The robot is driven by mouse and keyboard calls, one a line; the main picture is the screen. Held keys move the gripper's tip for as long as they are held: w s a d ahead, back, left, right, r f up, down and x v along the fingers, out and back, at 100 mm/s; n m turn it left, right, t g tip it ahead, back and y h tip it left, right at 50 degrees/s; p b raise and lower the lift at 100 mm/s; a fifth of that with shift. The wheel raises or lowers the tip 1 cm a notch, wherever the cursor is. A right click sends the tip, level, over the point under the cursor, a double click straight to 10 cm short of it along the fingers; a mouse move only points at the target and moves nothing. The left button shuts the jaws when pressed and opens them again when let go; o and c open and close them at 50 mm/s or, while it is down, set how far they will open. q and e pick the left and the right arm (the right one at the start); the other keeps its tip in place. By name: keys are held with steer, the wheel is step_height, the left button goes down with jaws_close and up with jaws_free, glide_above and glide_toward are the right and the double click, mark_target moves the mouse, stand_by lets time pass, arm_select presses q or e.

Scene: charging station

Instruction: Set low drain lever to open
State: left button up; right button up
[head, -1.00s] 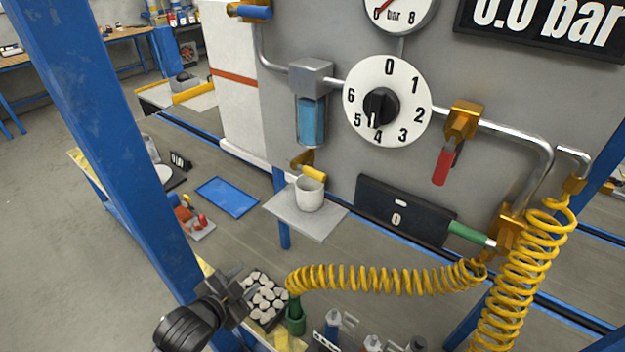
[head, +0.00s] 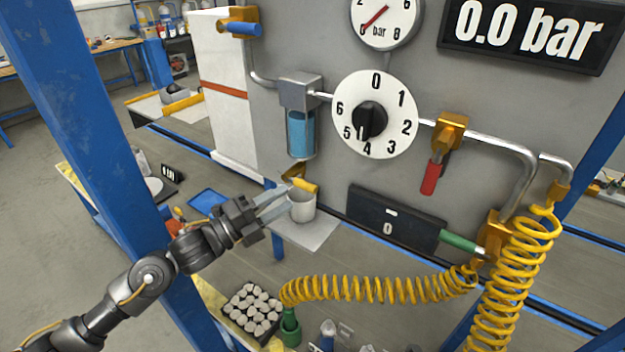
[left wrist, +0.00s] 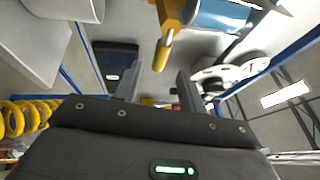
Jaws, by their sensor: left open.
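The low drain lever (head: 305,186) has a yellow handle on a brass valve under the blue filter bowl (head: 301,133). The handle points right and slightly down, just above a white cup (head: 302,208). My left gripper (head: 282,206) is open, its fingers reaching toward the lever and cup from the left. In the left wrist view, the lever handle (left wrist: 163,52) lies ahead of and between the two spread fingers of the gripper (left wrist: 159,76). I cannot tell whether anything touches. My right gripper is not in view.
The cup stands on a small grey shelf (head: 316,233). A red-handled lever (head: 431,177), a numbered dial (head: 374,113) and a green-handled lever (head: 460,243) are on the panel to the right. A coiled yellow hose (head: 380,288) hangs below. A blue post (head: 95,130) stands left.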

mark_target(302, 188)
arm_select(q)
steer(key=p+x, duration=0.2)
steer(key=x, duration=0.5)
steer(key=shift+w+d+r+p, duration=0.15)
steer(key=shift+d+r+p, duration=0.1)
steer(key=shift+p, duration=0.05)
steer(key=shift+w+d, duration=0.4)
steer(key=shift+d, duration=0.15)
steer(key=shift+c, duration=0.3)
jaws_close()
